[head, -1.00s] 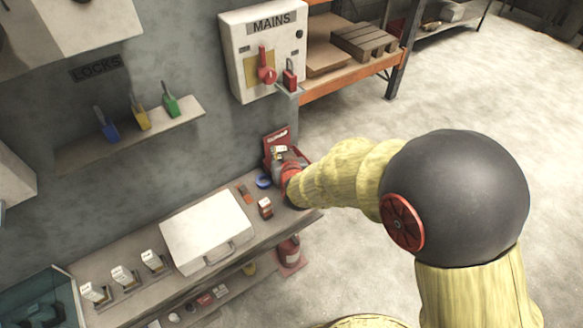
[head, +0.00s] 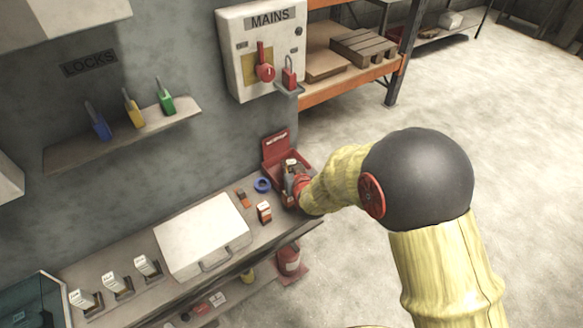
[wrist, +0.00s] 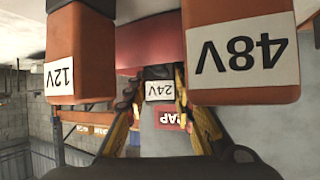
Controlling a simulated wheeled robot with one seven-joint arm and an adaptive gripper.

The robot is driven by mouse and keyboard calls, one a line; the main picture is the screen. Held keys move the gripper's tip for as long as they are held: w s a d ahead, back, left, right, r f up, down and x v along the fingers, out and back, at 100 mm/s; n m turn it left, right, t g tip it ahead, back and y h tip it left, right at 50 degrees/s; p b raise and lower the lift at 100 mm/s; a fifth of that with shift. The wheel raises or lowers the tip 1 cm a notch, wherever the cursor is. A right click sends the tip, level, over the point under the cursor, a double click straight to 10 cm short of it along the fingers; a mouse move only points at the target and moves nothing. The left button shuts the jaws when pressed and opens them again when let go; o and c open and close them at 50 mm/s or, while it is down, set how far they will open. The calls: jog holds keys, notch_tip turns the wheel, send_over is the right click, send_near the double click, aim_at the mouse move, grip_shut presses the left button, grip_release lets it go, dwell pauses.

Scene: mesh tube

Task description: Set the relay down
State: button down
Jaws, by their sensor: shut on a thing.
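In the wrist view, which is upside down, my gripper (wrist: 160,92) is shut around a relay labelled 24V (wrist: 160,90); its lower part is hard to see. Large red-orange relays labelled 12V (wrist: 80,45) and 48V (wrist: 242,50) stand closer to the camera on either side. In the head view my gripper (head: 290,174) is at the right end of the bench, in front of or over an open red box (head: 275,148). The wrist hides part of it. Whether the held relay touches anything cannot be told.
On the bench (head: 130,262) are a small orange-and-white block (head: 264,212), a blue ring (head: 262,185) and a white case (head: 203,240). The MAINS box (head: 262,50) hangs above. Floor at right is clear.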

jog(key=shift+f, duration=0.1)
jog(key=shift+f, duration=0.15)
jog(key=c, duration=1.6)
grip_release()
jog(key=shift+o, duration=0.5)
